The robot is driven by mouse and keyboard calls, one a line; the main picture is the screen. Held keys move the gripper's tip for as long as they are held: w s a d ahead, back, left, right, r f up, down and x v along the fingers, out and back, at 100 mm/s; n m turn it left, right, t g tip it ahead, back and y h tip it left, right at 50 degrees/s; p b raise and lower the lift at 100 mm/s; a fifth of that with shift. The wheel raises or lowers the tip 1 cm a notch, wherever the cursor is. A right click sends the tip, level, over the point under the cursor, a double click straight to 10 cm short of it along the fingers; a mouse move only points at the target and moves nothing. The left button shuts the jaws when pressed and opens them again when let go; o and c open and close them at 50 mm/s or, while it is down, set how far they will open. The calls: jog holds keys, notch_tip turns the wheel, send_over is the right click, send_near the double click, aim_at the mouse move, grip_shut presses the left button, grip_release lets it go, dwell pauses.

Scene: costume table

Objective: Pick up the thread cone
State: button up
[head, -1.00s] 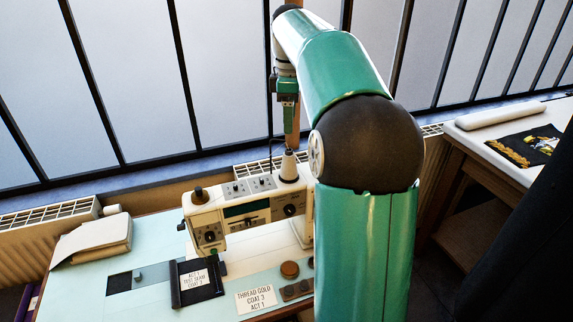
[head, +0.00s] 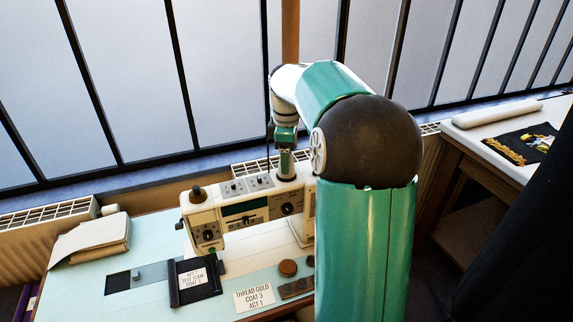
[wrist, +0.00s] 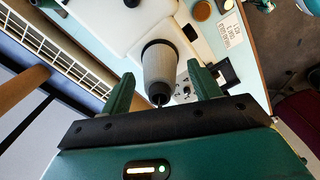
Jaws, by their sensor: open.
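The thread cone (wrist: 160,72) is pale grey-white with a dark tip. It stands on top of the sewing machine (head: 240,206). In the wrist view it lies between the two green fingers of my gripper (wrist: 162,92), with a gap on each side. I cannot tell how deep the fingers reach along the cone.
A label card (head: 253,296), a round brown tin (head: 288,267) and a black frame (head: 195,280) lie on the table in front. A radiator (head: 75,220) and window run behind.

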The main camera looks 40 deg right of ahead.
jog(key=c, duration=1.1)
